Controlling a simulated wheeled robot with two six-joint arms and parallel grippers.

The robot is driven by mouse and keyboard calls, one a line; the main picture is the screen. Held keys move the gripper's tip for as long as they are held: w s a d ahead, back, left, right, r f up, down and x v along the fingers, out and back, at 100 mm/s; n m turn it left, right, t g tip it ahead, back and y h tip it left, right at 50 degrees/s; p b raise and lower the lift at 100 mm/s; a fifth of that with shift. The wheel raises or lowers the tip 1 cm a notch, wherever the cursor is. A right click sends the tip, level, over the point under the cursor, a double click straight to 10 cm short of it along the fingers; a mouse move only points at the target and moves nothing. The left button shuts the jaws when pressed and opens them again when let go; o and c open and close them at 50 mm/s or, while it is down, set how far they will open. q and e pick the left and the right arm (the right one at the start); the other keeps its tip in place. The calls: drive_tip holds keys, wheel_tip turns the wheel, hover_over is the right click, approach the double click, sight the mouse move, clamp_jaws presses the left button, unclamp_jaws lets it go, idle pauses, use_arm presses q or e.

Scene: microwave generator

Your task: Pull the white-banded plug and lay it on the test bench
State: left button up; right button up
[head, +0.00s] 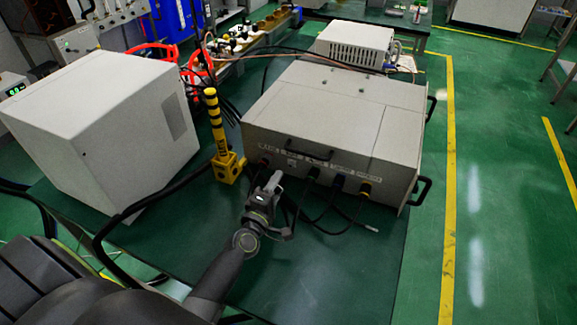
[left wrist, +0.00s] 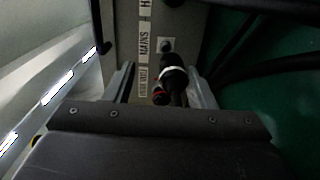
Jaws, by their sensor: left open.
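The white-banded plug (left wrist: 173,75) is black with a white ring, and it is seated in or right at the light panel of the generator (head: 335,125). In the left wrist view it lies between the two fingers of my left gripper (left wrist: 160,72), nearer the right finger. The gripper is open, with no clear grip on it. In the head view my left gripper (head: 272,183) is at the left part of the generator's front panel and hides the plug. The dark green test bench (head: 330,265) lies under the generator. My right gripper is not in view.
A yellow-black post (head: 216,125) stands just left of my left gripper. A large white box (head: 105,130) is at the left. Black cables (head: 325,212) hang from the panel onto the bench. The bench front right is clear.

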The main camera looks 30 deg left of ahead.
use_arm(q)
wheel_tip(320, 180, up, 8)
drive_tip(key=p, duration=0.7)
drive_tip(key=shift+r, duration=0.15)
